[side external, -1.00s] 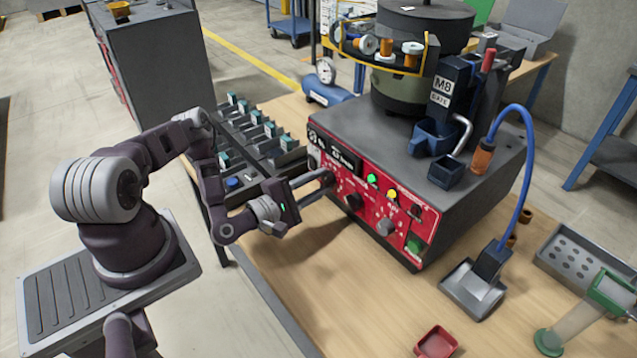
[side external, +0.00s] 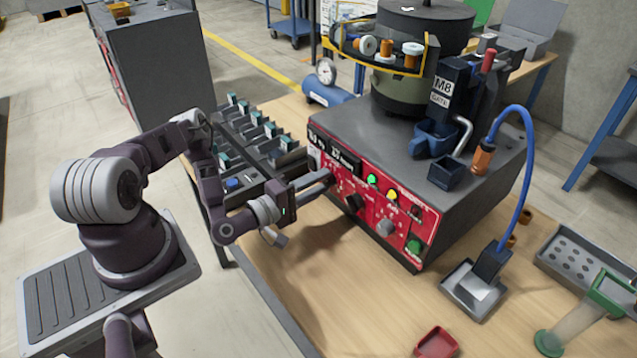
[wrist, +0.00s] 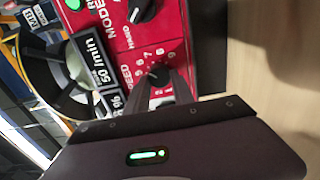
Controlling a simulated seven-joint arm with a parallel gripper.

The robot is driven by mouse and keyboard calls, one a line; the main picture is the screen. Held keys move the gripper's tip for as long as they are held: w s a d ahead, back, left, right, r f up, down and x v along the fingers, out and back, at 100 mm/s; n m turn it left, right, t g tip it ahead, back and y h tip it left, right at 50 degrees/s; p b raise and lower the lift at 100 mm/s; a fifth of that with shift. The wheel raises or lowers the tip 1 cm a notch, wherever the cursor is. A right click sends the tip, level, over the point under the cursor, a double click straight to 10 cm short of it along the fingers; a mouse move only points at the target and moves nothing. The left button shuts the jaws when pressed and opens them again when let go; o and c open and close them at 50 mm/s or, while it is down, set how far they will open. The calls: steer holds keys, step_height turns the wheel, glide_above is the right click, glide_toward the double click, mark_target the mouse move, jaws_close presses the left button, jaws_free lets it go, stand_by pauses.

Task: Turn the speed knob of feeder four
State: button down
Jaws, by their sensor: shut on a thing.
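Feeder four (side external: 460,150) is a grey box with a red front panel (side external: 400,215) and a bowl on top. My gripper (side external: 326,178) reaches the left part of this panel with its fingers shut on the speed knob. In the side view the fingers hide the knob. In the wrist view the dark speed knob (wrist: 158,74) shows between the fingertips (wrist: 163,80), beside a "SPEED" label and a ring of numbers. A display (wrist: 97,77) beside it reads "50/min". The feeder's number cannot be read.
A black mode knob (side external: 353,203) and a grey knob (side external: 385,228) sit to the right on the panel, with lit green and yellow lamps above.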

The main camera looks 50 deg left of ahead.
stand_by(0.3)
steer(key=c, duration=1.1)
jaws_free()
steer(key=s, duration=0.7)
